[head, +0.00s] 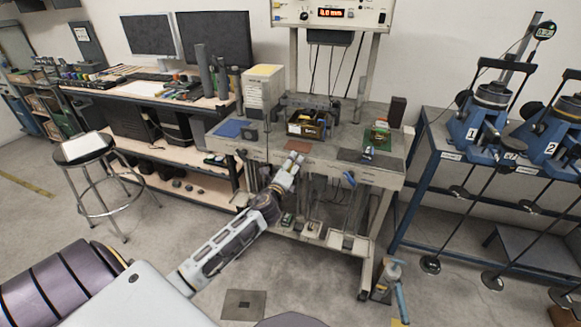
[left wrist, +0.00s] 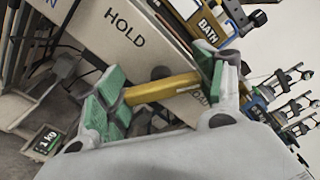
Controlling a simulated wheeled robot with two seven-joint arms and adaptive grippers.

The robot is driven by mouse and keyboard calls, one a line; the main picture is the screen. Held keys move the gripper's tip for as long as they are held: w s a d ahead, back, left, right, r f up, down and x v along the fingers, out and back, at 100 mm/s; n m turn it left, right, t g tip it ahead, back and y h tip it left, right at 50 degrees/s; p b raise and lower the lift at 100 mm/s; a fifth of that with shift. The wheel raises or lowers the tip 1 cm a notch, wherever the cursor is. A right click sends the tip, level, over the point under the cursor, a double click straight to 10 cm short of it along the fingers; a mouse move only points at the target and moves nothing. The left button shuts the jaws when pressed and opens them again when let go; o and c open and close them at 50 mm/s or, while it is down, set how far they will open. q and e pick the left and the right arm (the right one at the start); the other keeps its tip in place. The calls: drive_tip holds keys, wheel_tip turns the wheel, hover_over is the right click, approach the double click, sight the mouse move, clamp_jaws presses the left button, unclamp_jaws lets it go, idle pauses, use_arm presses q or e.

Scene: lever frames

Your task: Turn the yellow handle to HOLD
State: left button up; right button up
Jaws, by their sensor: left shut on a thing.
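The yellow handle (left wrist: 165,88) is a short bar in the left wrist view. It lies across between the green-padded fingers of my left gripper (left wrist: 158,92), which is shut on it. The printed word HOLD (left wrist: 125,27) is on the pale panel above and left of the handle. A second label, partly covered near the handle's right end, seems to read LOAD (left wrist: 202,97). In the head view my left gripper (head: 291,164) is at the front edge of the grey bench (head: 328,166) and hides the handle. My right gripper is out of view.
A 1 kg weight (left wrist: 47,142) is below left. In the head view a stool (head: 83,148) stands left and a blue-framed table (head: 430,150) with numbered devices stands right. The floor before the bench is partly clear.

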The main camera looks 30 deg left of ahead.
use_arm(q)
drive_tip(key=n, duration=0.3)
drive_tip(key=shift+f+n, duration=0.15)
drive_tip(key=shift+n, duration=0.25)
drive_tip(key=n, duration=0.2)
drive_tip(key=shift+n, duration=0.4)
drive_tip(key=shift+f+n+p, duration=0.1)
drive_tip(key=shift+n+p, duration=0.25)
drive_tip(key=shift+n, duration=0.55)
drive_tip(key=n+p, duration=0.1)
drive_tip(key=n, duration=0.1)
drive_tip(key=shift+n, duration=0.4)
drive_tip(key=shift+f+n+p, duration=0.1)
drive_tip(key=shift+n+p, duration=0.3)
drive_tip(key=shift+n, duration=0.7)
drive_tip(key=shift+d+f+n+p, duration=0.1)
drive_tip(key=shift+n+p, duration=0.2)
drive_tip(key=shift+n, duration=0.4)
drive_tip(key=o, duration=1)
drive_tip(key=shift+o, duration=0.2)
drive_tip(key=shift+s, duration=0.3)
drive_tip(key=shift+v, duration=0.95)
drive_tip(key=v, duration=0.9)
drive_tip(key=shift+s+d, duration=0.2)
drive_tip(key=shift+s, duration=0.05)
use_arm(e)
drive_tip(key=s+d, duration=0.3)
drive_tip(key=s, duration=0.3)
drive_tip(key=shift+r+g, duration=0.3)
